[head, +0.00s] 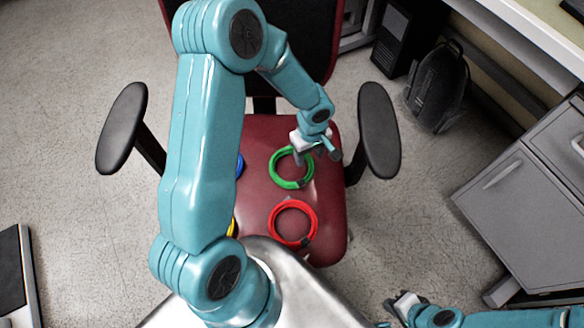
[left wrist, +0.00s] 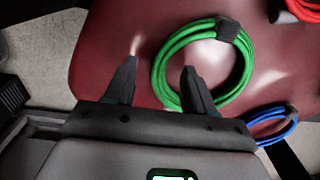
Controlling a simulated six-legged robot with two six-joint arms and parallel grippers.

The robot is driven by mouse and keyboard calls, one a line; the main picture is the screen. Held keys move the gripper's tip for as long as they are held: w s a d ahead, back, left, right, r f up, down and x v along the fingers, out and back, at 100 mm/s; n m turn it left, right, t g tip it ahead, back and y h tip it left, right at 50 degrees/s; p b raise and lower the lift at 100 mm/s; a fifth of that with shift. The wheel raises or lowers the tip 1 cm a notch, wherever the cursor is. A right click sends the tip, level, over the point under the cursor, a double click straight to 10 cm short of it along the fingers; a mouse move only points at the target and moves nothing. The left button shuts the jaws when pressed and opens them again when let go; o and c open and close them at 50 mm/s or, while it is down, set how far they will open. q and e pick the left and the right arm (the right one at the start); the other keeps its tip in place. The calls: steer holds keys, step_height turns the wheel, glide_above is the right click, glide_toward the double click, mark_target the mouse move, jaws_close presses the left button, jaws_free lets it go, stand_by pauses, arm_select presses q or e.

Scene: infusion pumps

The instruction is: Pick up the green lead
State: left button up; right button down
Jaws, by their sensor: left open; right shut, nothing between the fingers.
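The green lead (head: 273,170) is a coiled ring lying on the red seat of an office chair (head: 262,200). My left gripper (head: 320,152) is over the upper right part of the coil. In the left wrist view the green lead (left wrist: 172,50) shows with the left gripper (left wrist: 160,75) open. One finger is outside the coil's left edge and the other appears over the ring's inside, with the coil's left side between them. I cannot tell the height of the fingertips above the seat. My right gripper (head: 402,300) is shut and empty at the lower right, away from the chair.
A red coil (head: 293,223) lies on the seat below the green one. A blue coil (head: 240,165) and a yellow coil (head: 232,228) are partly hidden behind my left arm. Chair armrests (head: 379,130) (head: 122,128) flank the seat. A grey drawer cabinet (head: 530,200) stands at right.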

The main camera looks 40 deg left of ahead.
arm_select(q)
steer(key=shift+f, duration=0.4)
jaws_close()
steer(key=shift+r, duration=0.1)
